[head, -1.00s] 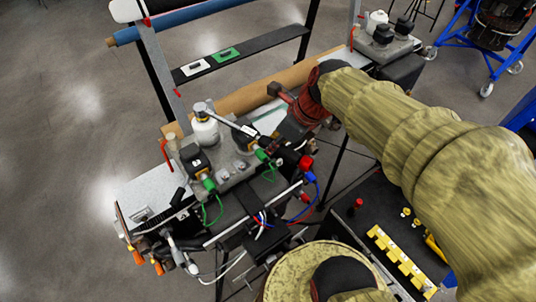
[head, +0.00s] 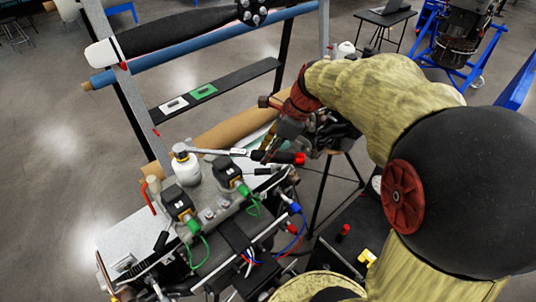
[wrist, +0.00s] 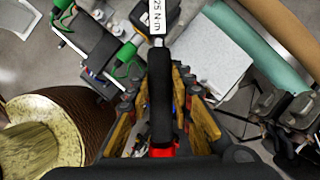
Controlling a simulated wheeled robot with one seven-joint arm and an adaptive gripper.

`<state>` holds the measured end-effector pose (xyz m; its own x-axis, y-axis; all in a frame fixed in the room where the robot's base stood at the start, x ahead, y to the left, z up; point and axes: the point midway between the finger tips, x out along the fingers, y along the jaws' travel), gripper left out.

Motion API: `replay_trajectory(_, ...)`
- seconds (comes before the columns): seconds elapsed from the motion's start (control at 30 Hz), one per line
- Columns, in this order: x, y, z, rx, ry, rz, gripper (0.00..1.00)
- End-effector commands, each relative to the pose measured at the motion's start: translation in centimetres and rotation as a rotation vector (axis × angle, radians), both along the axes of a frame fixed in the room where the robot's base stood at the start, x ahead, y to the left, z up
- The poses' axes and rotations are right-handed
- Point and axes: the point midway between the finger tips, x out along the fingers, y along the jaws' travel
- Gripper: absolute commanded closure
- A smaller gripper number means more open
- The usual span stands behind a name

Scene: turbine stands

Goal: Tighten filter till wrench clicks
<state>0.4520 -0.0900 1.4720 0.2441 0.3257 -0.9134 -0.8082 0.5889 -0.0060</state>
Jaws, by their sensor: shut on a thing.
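The filter (head: 186,170) is a white canister standing upright on the grey bench plate, in the head view. A torque wrench (head: 215,151) sits with its head on top of the filter, and its shaft runs right, almost level in the picture. My gripper (head: 272,150) is shut on the wrench's black handle, near its red end (head: 299,158). In the wrist view the handle (wrist: 160,95) lies between my tan-padded fingers, with a "25 N·m" label above it. The wrench head and filter are outside the wrist view. Whether the wrench has clicked cannot be told.
Black-and-yellow blocks (head: 180,207) with green connectors stand just in front of the filter. Red and blue cables hang at the bench's front. A brown roll (head: 232,126) lies behind the wrench. Bare floor (head: 60,160) is at the left.

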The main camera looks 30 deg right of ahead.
Motion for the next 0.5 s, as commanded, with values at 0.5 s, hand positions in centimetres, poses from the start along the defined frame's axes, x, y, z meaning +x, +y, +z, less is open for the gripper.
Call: replay_trajectory(0.5,-1.13,0.99,-1.09,0.008,0.022,-0.031,1.0)
